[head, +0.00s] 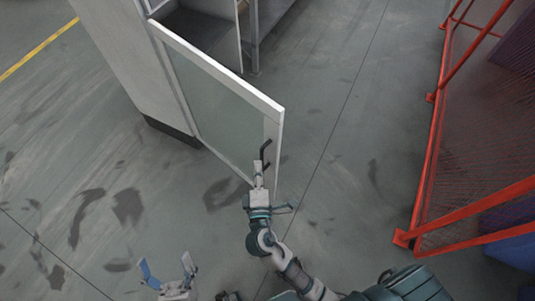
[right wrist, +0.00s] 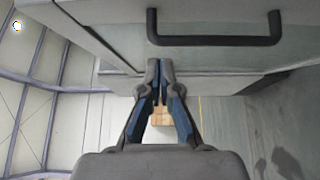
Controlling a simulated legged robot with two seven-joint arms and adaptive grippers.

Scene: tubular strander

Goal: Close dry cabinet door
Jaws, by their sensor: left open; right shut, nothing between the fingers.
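The dry cabinet (head: 128,50) is a pale box at the upper left of the head view. Its door (head: 222,72), a white frame around a glassy panel, stands swung open. A dark bar handle (head: 265,150) is near the door's free edge; it also shows at the top of the right wrist view (right wrist: 214,41). My right gripper (head: 259,168) is shut and empty, close beside the handle and not around it. In the right wrist view its fingertips (right wrist: 160,66) meet just left of and below the handle; contact with the door is unclear. My left gripper (head: 167,270) is open and empty, low and away from the door.
A red-framed mesh fence (head: 432,130) stands on the right. The grey floor (head: 340,150) between the door and the fence is clear. A yellow line (head: 40,48) crosses the floor at the upper left.

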